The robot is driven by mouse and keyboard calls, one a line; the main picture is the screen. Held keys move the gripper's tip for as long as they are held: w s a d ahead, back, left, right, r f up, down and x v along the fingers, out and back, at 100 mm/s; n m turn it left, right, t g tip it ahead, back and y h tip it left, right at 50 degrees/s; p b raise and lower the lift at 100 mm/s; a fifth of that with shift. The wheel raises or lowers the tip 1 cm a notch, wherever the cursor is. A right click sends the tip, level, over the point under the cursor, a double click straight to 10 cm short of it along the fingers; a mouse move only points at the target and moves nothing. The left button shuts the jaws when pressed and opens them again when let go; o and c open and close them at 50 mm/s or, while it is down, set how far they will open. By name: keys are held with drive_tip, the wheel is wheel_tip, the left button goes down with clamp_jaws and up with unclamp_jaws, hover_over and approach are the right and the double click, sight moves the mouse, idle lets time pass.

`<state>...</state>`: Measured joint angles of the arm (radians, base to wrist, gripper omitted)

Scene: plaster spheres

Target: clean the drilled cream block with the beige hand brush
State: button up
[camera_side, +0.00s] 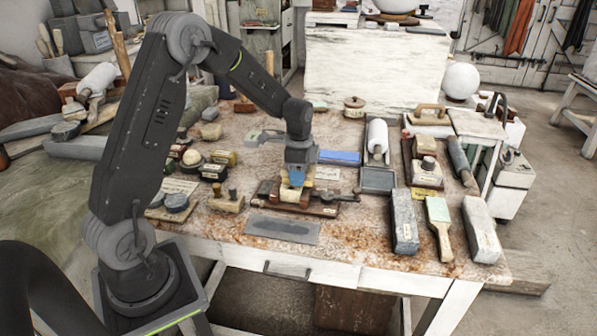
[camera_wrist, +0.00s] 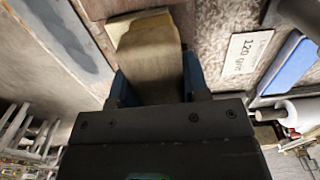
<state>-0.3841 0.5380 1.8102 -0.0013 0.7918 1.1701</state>
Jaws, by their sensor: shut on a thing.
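My gripper (camera_side: 297,178) points down over the middle of the bench. In the wrist view its blue fingers (camera_wrist: 157,78) are shut on a tan, flat-sided piece, which looks like the beige hand brush (camera_wrist: 150,55). A pale cream block (camera_side: 290,195) sits under the gripper on a dark wooden fixture (camera_side: 325,208). A cream edge (camera_wrist: 122,28) also shows beside the held piece in the wrist view. The brush's working end and the block's holes are hidden, and I cannot tell whether the two touch.
A grey metal plate (camera_side: 283,230) lies in front of the fixture. A blue bar (camera_side: 340,158) lies behind. Small blocks and tools crowd the left.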

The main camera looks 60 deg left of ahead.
drive_tip(key=shift+w+d, duration=0.75)
drive_tip(key=shift+s+a, duration=0.1)
drive_tip(key=shift+a, duration=0.05)
drive_tip(key=shift+s+a, duration=1.45)
drive_tip(key=shift+s, duration=0.05)
drive_tip(key=shift+w+d, duration=1.6)
drive_tip(key=shift+s+a, duration=1.6)
